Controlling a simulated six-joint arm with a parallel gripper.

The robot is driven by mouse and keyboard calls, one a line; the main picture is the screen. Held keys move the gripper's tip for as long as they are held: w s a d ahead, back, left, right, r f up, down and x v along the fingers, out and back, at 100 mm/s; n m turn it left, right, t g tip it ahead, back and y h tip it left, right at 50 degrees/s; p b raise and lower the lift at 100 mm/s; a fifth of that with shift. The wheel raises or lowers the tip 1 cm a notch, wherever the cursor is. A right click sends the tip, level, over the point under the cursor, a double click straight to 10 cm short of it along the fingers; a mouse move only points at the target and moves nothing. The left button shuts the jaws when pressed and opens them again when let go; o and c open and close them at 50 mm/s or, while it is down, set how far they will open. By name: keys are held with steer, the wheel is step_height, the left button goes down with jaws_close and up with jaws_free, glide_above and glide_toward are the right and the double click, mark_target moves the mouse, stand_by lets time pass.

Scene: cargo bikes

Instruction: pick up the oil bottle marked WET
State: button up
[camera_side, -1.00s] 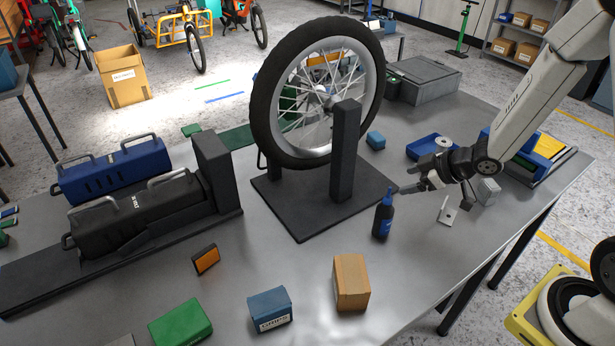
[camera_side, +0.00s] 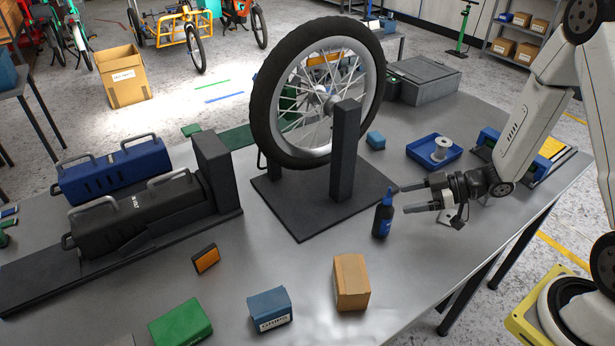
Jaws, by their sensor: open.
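A small dark bottle (camera_side: 383,218) with a blue label stands upright on the grey table, close to the right corner of the wheel stand's base. The lettering on its label is too small to read. My gripper (camera_side: 404,199) is level and points left, with its two fingers apart and empty. Its fingertips are just right of the bottle's upper part in the picture. I cannot tell whether the upper fingertip touches the bottle or only passes near it.
A spoked wheel (camera_side: 257,100) stands in a dark stand with a flat base (camera_side: 300,222) left of the bottle. A cardboard box (camera_side: 351,282) stands in front. A blue tray (camera_side: 418,150) with a spool lies behind my gripper. The table right of the cardboard box is clear.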

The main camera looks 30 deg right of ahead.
mark_target(379, 206)
steer(key=shift+x, duration=1.1)
steer(key=shift+a+f, duration=0.1)
steer(key=shift+x, duration=2.5)
jaws_close()
steer(key=shift+f, duration=0.1)
